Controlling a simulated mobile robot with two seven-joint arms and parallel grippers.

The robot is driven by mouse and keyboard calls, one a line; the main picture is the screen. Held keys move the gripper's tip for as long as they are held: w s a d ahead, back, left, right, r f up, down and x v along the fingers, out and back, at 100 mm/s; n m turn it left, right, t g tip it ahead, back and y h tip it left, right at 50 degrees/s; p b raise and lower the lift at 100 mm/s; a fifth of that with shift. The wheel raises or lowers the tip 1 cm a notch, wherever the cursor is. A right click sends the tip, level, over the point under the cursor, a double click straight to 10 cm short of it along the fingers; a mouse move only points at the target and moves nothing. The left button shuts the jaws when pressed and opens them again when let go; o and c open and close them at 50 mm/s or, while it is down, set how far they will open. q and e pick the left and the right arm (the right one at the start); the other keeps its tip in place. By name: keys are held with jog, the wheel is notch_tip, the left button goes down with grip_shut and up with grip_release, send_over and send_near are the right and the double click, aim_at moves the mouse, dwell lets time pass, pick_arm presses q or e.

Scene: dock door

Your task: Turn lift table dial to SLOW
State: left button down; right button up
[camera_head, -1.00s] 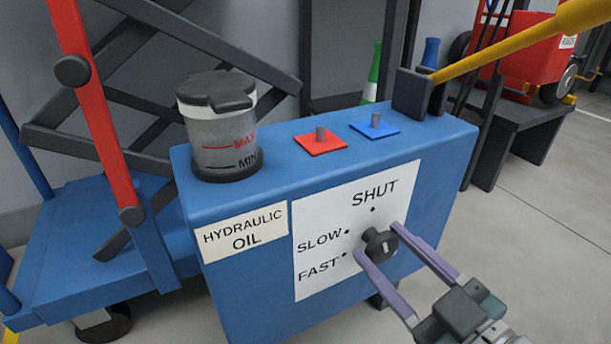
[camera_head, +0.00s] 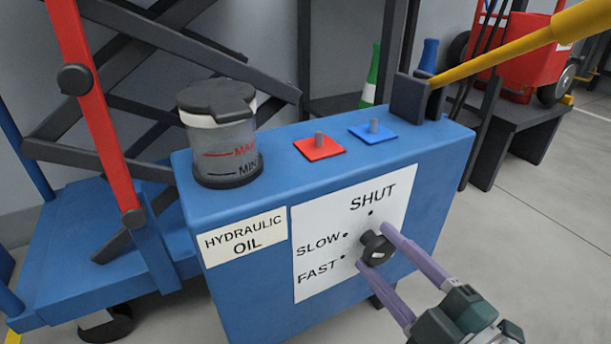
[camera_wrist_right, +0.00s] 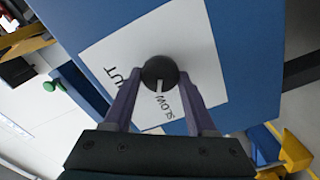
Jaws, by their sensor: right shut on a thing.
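The black round dial (camera_head: 376,250) sits on a white label panel (camera_head: 318,218) on the front of the blue hydraulic unit (camera_head: 236,310). SHUT is printed above the dial, SLOW to its left and FAST below left. My right gripper (camera_head: 373,245) is shut on the dial, one finger at its upper side and one at its lower left. In the right wrist view the dial (camera_wrist_right: 160,71) is between the fingertips, and its white mark points toward the word SLOW. Part of the label is hidden by the fingers there. My left gripper is not in view.
An oil reservoir (camera_head: 220,135) stands on top of the unit, beside a red plate (camera_head: 320,149) and a blue plate (camera_head: 374,133) with short pegs. A yellow bar (camera_head: 520,46) crosses at the upper right. Grey floor (camera_head: 545,235) is clear at right.

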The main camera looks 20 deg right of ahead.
dwell(0.4)
jog(key=o, duration=1.4)
jog(key=shift+c, duration=0.2)
jog(key=shift+s, duration=0.35)
jog(key=s+p, duration=0.2)
jog(key=s, duration=0.7)
jog(key=shift+d+p, duration=0.4)
jog(key=shift+s, duration=0.1)
